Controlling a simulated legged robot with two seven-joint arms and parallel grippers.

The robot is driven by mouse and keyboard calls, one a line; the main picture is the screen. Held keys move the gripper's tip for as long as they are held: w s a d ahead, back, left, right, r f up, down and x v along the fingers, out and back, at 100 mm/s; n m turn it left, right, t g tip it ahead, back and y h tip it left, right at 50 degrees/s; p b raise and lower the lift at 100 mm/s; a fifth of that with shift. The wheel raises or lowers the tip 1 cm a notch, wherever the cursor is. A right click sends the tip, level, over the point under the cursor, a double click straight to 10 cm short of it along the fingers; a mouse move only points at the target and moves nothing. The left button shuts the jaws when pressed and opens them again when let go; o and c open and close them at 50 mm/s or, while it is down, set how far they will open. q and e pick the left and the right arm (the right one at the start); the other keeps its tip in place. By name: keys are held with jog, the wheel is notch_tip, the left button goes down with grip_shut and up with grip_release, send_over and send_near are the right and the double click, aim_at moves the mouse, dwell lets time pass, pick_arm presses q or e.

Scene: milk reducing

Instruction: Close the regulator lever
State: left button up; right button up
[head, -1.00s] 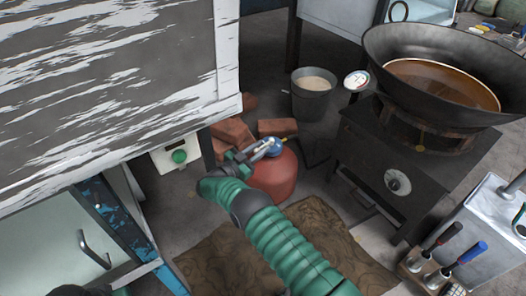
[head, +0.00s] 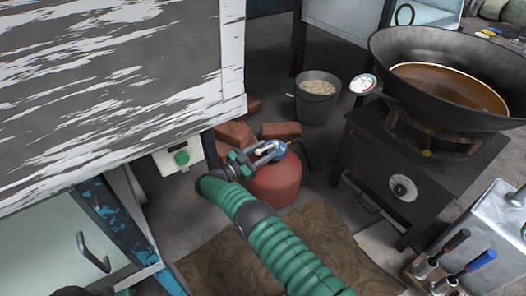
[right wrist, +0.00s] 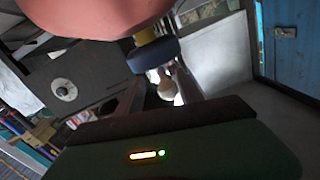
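A red gas cylinder (head: 277,182) stands on the floor, with a blue regulator (head: 280,149) on top. My right gripper (head: 265,150) is at the regulator, coming from the left side of the cylinder's top. Its two fingers are apart. The small pale regulator lever (head: 261,149) shows between them. In the right wrist view, the cylinder (right wrist: 90,15) fills the top edge, the regulator (right wrist: 153,55) hangs below it, and the lever's rounded end (right wrist: 167,88) lies between the fingers. I cannot tell whether a finger touches it.
Red bricks (head: 281,130) lie behind the cylinder. A grey bucket (head: 316,98) stands farther back. A black stove (head: 400,175) with a large wok (head: 450,85) is at right. A wooden cabinet (head: 110,80) overhangs at left. A brown mat (head: 300,250) lies in front.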

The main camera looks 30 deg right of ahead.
jog(key=v, duration=1.7)
